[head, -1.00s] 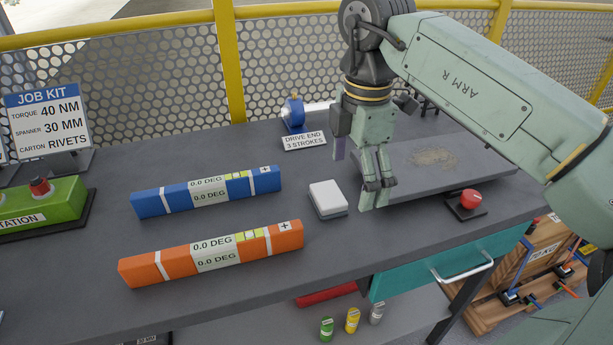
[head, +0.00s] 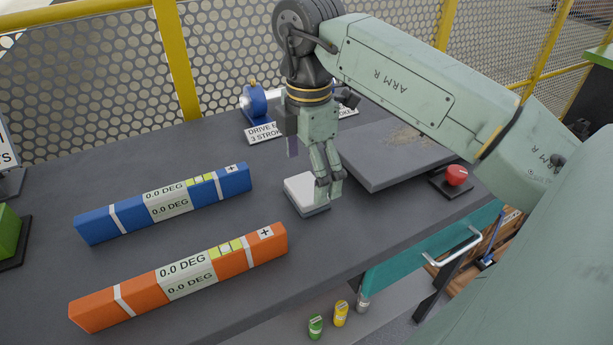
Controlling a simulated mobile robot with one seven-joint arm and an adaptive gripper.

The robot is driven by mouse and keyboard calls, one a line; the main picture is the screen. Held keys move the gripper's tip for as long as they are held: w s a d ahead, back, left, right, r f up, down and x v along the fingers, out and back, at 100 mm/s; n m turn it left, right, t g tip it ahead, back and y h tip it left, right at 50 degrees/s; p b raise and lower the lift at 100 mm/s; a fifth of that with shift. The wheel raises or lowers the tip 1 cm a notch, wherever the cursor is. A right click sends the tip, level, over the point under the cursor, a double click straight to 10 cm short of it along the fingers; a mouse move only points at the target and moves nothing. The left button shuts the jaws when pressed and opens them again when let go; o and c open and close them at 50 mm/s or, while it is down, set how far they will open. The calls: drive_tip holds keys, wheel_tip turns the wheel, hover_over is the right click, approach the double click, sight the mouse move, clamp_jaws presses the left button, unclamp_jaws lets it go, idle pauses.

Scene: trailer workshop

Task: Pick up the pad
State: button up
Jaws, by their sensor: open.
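The pad (head: 300,188), a small white block with a grey base, lies flat on the grey workbench, right of the blue level. My gripper (head: 328,192) points down at the pad's right side. Its fingers are open and hold nothing. In this view the fingers cover the pad's right edge. I cannot tell whether they touch it or are just above or beside it.
A blue level (head: 205,194) and an orange level (head: 235,264) lie to the left. A raised grey plate (head: 385,165) with a sandy patch is close on the right, with a red button (head: 456,176) beyond. A blue device (head: 254,102) stands behind.

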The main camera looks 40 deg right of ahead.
sight(307, 187)
drive_tip(key=f, duration=0.1)
drive_tip(key=f+b, duration=0.1)
drive_tip(key=f, duration=0.2)
drive_tip(key=shift+w+f+b, duration=0.2)
drive_tip(key=shift+w+b, duration=0.1)
drive_tip(key=c, duration=1.3)
